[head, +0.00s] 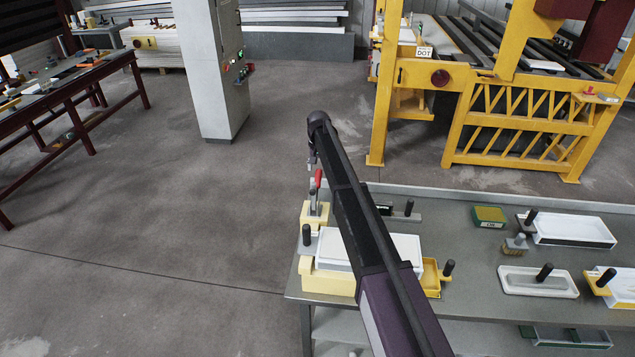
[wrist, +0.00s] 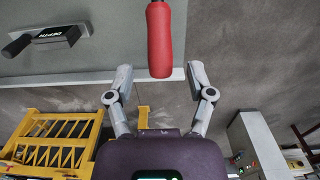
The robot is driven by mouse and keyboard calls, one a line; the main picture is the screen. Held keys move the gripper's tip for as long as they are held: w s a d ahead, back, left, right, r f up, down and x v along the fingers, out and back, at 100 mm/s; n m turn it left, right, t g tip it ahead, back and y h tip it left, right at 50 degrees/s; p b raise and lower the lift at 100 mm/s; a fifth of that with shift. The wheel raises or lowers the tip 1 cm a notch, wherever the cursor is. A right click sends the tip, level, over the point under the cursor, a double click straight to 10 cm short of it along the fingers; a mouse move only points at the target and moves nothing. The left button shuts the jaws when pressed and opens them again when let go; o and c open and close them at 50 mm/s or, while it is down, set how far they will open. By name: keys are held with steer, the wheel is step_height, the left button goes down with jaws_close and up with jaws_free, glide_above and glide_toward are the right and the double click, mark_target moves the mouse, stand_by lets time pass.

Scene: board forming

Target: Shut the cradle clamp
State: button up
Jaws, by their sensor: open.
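The cradle clamp's red handle (head: 318,178) stands roughly upright at the left end of the bench in the head view. Its base sits on a cream block (head: 314,221) behind the cradle (head: 325,284), which carries a white tray. My gripper (head: 311,163) is just above and beside the handle. In the wrist view my gripper (wrist: 159,72) is open, with one finger on each side. The red handle (wrist: 160,40) hangs into the picture from the top, its end in line with the gap between the fingertips.
A yellow machine frame (head: 520,130) stands behind. A grey control cabinet (head: 215,70) stands behind left. The floor left of the bench is clear.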

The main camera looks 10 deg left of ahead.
mark_target(318, 174)
steer(key=shift+f+b, duration=1.95)
steer(key=shift+f, duration=0.3)
steer(key=shift+c, duration=0.2)
steer(key=shift+a, duration=0.1)
jaws_close()
